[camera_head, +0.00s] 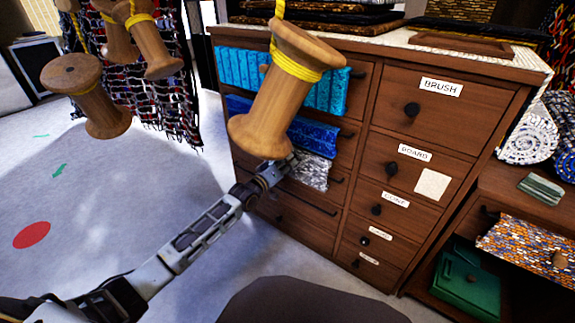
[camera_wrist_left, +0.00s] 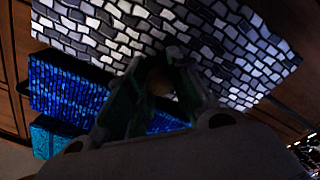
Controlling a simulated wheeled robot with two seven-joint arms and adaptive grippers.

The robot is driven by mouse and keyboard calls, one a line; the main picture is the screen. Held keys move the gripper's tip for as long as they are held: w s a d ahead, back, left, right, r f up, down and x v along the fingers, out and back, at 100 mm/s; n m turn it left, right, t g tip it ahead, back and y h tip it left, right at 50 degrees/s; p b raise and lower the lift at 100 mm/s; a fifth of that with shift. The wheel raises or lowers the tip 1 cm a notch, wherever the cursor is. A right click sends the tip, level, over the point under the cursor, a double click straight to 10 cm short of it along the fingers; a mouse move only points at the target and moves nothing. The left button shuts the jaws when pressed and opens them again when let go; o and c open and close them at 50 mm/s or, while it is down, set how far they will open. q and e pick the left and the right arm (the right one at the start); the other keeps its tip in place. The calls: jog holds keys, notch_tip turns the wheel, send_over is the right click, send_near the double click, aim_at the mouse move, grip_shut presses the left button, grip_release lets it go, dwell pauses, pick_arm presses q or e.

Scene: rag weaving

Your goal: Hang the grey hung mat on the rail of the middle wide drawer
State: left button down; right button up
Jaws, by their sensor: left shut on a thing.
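The grey mat (camera_head: 309,172) is at the left column of wide drawers, just below the blue mat (camera_head: 305,135), in front of a dark rail whose right end (camera_head: 338,180) shows. It fills the top of the left wrist view (camera_wrist_left: 235,60). My left gripper (camera_head: 284,167) is shut on the grey mat at its left part in the head view. A hanging wooden spool hides part of the gripper area. I cannot tell whether the mat rests over the rail. My right gripper is not in view.
A cyan mat (camera_head: 235,68) hangs on the top wide drawer. A lower wide drawer has a bare rail (camera_head: 305,203). Wooden spools (camera_head: 285,85) hang close in front of the head camera. Narrow labelled drawers (camera_head: 440,105) stand to the right. Open floor lies left.

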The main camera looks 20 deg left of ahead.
pick_arm(q)
jog(key=shift+w, duration=0.15)
jog(key=shift+r, duration=0.1)
dwell(0.4)
jog(key=shift+f, duration=0.8)
jog(key=shift+f+b, duration=1.05)
jog(key=shift+f, duration=0.9)
dwell(0.7)
jog(key=c, duration=1.2)
grip_release()
